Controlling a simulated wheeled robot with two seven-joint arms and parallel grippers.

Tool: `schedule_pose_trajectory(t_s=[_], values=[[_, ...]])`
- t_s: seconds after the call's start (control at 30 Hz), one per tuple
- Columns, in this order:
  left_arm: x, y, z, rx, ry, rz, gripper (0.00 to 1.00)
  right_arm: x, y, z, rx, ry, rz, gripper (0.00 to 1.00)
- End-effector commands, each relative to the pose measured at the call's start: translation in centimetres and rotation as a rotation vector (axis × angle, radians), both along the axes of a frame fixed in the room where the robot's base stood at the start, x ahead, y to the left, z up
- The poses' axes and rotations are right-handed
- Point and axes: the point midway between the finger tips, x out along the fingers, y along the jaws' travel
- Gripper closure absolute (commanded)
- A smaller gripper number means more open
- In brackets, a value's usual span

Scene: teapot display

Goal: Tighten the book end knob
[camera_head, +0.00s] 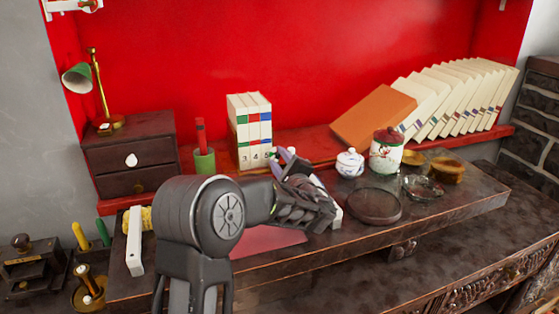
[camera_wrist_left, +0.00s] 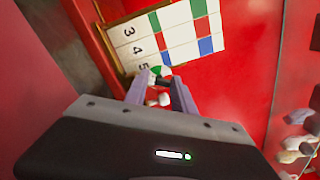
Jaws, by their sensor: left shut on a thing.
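Several white upright books (camera_head: 250,128), numbered 3, 4 and on, stand on the red shelf in the head view. They fill the top of the left wrist view (camera_wrist_left: 165,42). My left gripper (camera_head: 284,155) reaches to the lower right side of these books. In the left wrist view its two pale purple fingers (camera_wrist_left: 158,92) are shut on a small white, green and red knob (camera_wrist_left: 161,72) close to the books' numbered end. The fingers and arm partly hide the knob and book end in the head view. My right gripper is not in view.
Right of my gripper are a small blue-white pot (camera_head: 350,163), a white jar with a red lid (camera_head: 386,155) and a dark round tray (camera_head: 373,206). A green pen cup (camera_head: 204,162) and drawer box (camera_head: 130,155) stand left. Leaning books (camera_head: 455,95) fill the right shelf.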

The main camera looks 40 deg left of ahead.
Motion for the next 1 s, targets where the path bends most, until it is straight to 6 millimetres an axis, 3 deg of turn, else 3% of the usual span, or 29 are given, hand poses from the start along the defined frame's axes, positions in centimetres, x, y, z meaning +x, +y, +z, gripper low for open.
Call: schedule_pose_trajectory(t_s=[0.47, 1.0], values=[[0.0, -0.1, 0.0, 0.046, 0.068, -0.001, 1.0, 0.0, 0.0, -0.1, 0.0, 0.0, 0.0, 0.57], [0.2, -0.2, 0.3, 0.289, 0.419, -0.002, 1.0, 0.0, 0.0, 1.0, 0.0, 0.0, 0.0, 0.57]])
